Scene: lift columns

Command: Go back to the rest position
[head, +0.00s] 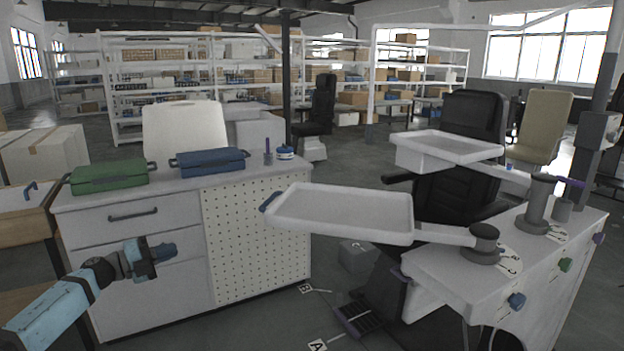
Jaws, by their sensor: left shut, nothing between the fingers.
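My left gripper (163,253) is at the lower left, at the end of my light blue arm. It is in front of the drawers of the white cabinet (180,285), and its fingers are shut and empty. It appears apart from the cabinet, though the gap is hard to judge. My right gripper is not in view.
A green case (109,176) and a blue case (209,161) lie on the cabinet top. Two white trays (342,213) (447,146) on swivel arms reach out from the white unit (480,275) at right. A black chair (455,190) stands behind them. A grey box (357,255) is on the floor.

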